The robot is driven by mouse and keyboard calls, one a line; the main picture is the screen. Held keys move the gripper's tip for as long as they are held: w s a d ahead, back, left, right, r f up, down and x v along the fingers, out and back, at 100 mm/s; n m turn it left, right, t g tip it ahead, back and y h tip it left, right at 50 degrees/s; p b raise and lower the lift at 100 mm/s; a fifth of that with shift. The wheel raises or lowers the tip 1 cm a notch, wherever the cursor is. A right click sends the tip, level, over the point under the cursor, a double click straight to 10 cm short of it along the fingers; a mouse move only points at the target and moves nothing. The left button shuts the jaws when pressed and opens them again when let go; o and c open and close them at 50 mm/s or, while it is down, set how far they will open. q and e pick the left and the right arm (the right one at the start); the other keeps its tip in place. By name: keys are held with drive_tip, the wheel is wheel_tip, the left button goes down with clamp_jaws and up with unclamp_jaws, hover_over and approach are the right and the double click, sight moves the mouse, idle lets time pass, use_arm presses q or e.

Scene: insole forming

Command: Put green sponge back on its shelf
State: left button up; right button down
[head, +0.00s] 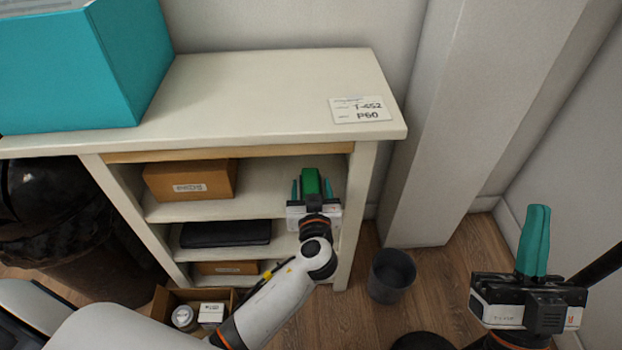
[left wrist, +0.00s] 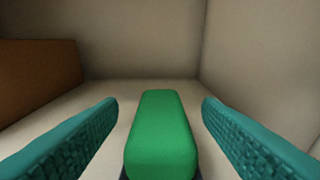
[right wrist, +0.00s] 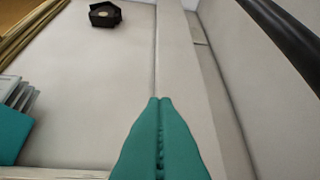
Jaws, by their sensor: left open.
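The green sponge (head: 311,182) sits on the upper shelf (head: 262,192) of the white shelf unit, at the right end of that shelf. In the left wrist view the sponge (left wrist: 161,135) lies lengthwise between the two teal fingers, with a gap on each side. My left gripper (head: 310,188) is at the shelf opening, open, its fingers on either side of the sponge and not touching it. My right gripper (head: 535,240) is raised at the right, away from the shelf; its fingers meet with nothing between them, as the right wrist view (right wrist: 160,135) also shows.
A brown box (head: 190,180) stands left on the upper shelf. A black flat item (head: 226,234) lies on the shelf below. A teal box (head: 80,70) and a label (head: 360,109) are on top. A dark bin (head: 391,275) stands on the floor at right.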

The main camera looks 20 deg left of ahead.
use_arm(q)
drive_tip(key=s+d+r+m+t+h, duration=0.1)
drive_tip(key=s+d+r+m+h, duration=0.2)
drive_tip(key=s+d+h, duration=0.4)
drive_tip(key=s+a+r+m+t+h, duration=0.1)
drive_tip(key=s+r+m+t+h, duration=0.1)
drive_tip(key=r, duration=0.8)
drive_tip(key=s+a+r+m+t+h, duration=0.1)
drive_tip(key=s+r+m+t+h, duration=0.2)
drive_tip(key=s+r+t, duration=0.3)
wheel_tip(320, 180, up, 5)
drive_tip(key=shift+s+r+h+p, duration=0.15)
drive_tip(key=shift+h+p, duration=0.15)
drive_tip(key=shift+h, duration=0.4)
use_arm(e)
drive_tip(key=shift+w+a+f+g+h, duration=0.15)
drive_tip(key=shift+w+f+g+h, duration=0.35)
drive_tip(key=shift+w+f+g, duration=0.5)
